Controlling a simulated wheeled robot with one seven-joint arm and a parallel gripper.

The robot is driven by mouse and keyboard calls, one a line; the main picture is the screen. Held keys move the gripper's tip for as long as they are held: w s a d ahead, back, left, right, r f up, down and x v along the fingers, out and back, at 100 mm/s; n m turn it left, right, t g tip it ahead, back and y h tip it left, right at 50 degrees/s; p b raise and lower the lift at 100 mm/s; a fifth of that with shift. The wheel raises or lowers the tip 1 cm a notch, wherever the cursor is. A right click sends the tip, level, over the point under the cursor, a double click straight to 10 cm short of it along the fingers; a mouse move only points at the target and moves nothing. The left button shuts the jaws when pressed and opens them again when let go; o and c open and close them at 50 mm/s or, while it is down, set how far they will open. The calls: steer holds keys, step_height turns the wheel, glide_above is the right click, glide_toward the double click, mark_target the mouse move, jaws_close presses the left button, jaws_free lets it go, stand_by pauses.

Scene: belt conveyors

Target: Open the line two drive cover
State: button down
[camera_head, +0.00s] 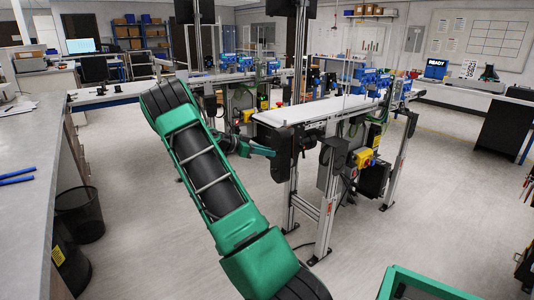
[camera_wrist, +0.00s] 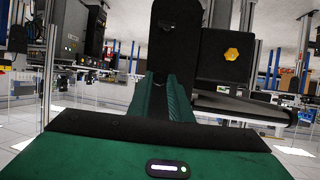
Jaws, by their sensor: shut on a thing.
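The drive cover (camera_head: 284,158) is a black housing at the near end of the front conveyor (camera_head: 318,109). My gripper (camera_head: 268,152) reaches it from the left, with its green fingers against the housing. In the wrist view, the fingers of my gripper (camera_wrist: 165,82) close on a dark upright piece with a rounded top (camera_wrist: 175,38), apparently part of the cover. The exact grip point and any hinge are hidden, and I cannot tell how far the cover stands open.
A yellow and red switch box (camera_head: 361,157) and a dark motor (camera_head: 375,179) hang under the conveyor. A long bench (camera_head: 35,165) runs along the left. A green-rimmed bin (camera_head: 425,284) stands at front right.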

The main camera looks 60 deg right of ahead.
steer(key=c, duration=1.6)
jaws_free()
steer(key=shift+w+f, duration=0.1)
steer(key=shift+f, duration=0.2)
steer(key=shift+r, duration=0.15)
steer(key=v, duration=1)
steer(key=shift+w+a+r, duration=0.15)
steer(key=shift+w+a, duration=0.05)
steer(key=shift+a, duration=0.15)
steer(key=s+a+n+t+y, duration=0.2)
steer(key=s+a+n+y, duration=0.2)
steer(key=s+a, duration=0.6)
steer(key=s+a+n+t+y, duration=0.2)
steer(key=s+a+n+y, duration=0.2)
steer(key=s+a+n, duration=0.3)
steer(key=s+a+n+t+y, duration=0.2)
steer(key=s+a+n+y, duration=0.2)
steer(key=s+a, duration=0.9)
steer(key=shift+s+a+n+t, duration=0.1)
steer(key=shift+a+n+t, duration=0.1)
steer(key=shift+a+n, duration=0.7)
steer(key=shift+s+a+n+t, duration=0.15)
steer(key=shift+a+n, duration=0.25)
steer(key=shift+a, duration=0.95)
